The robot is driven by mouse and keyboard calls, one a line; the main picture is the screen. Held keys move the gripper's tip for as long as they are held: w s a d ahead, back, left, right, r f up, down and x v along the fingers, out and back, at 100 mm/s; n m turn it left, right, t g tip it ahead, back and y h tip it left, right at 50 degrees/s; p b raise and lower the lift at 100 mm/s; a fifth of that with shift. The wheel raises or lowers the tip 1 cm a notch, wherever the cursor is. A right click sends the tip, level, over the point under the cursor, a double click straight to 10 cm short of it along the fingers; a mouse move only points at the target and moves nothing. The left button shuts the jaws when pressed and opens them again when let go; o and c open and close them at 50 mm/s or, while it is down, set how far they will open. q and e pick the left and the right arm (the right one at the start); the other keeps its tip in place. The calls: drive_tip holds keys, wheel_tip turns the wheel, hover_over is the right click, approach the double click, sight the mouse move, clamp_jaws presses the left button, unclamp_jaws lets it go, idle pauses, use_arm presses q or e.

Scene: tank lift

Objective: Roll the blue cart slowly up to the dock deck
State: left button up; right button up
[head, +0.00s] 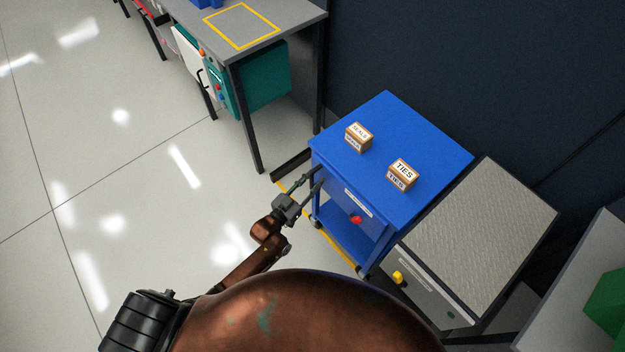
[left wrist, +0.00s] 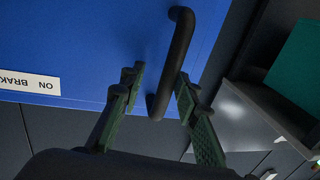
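The blue cart (head: 385,120) stands by the dark wall in the head view, with two small labelled boxes on its top. A red knob (head: 356,219) shows on its front. The grey ribbed deck (head: 480,225) is just right of the cart, with a yellow button (head: 397,278) on its front. My left gripper (head: 312,183) is at the cart's left front corner. In the left wrist view its fingers (left wrist: 158,100) are open on either side of the cart's black handle (left wrist: 181,45), with gaps visible. My right gripper is not in view.
The boxes are a TIES box (head: 402,174) and another box (head: 358,137). A grey bench (head: 270,50) with a yellow square stands at upper left, a teal cabinet (head: 262,80) under it. A grey surface with a green object (head: 607,300) is at lower right. The left floor is clear.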

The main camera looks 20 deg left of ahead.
use_arm(q)
drive_tip(key=v, duration=1.2)
drive_tip(key=shift+a, duration=0.1)
drive_tip(key=s+a+f+n+g+y, duration=0.1)
drive_tip(key=s+a+f+g+y, duration=0.3)
drive_tip(key=f, duration=0.6)
drive_tip(key=s+a+f+g+h, duration=0.1)
drive_tip(key=s+a+f, duration=0.2)
drive_tip(key=s+f, duration=0.5)
drive_tip(key=s+a+f+n+g+y, duration=0.1)
drive_tip(key=s+a+f+g+y, duration=0.15)
drive_tip(key=f, duration=1.05)
drive_tip(key=s+f+g, duration=0.3)
drive_tip(key=s+f, duration=0.2)
drive_tip(key=s, duration=0.7)
drive_tip(key=s+a+f+g+y+p, duration=0.1)
drive_tip(key=s+f, duration=0.4)
drive_tip(key=s, duration=0.7)
drive_tip(key=s+a+f+n+g, duration=0.1)
drive_tip(key=s+f+g, duration=0.3)
drive_tip(key=s, duration=0.8)
drive_tip(key=shift+a+f+g, duration=0.25)
drive_tip(key=shift+f+g, duration=0.1)
drive_tip(key=shift+f, duration=0.4)
drive_tip(key=shift+y, duration=0.25)
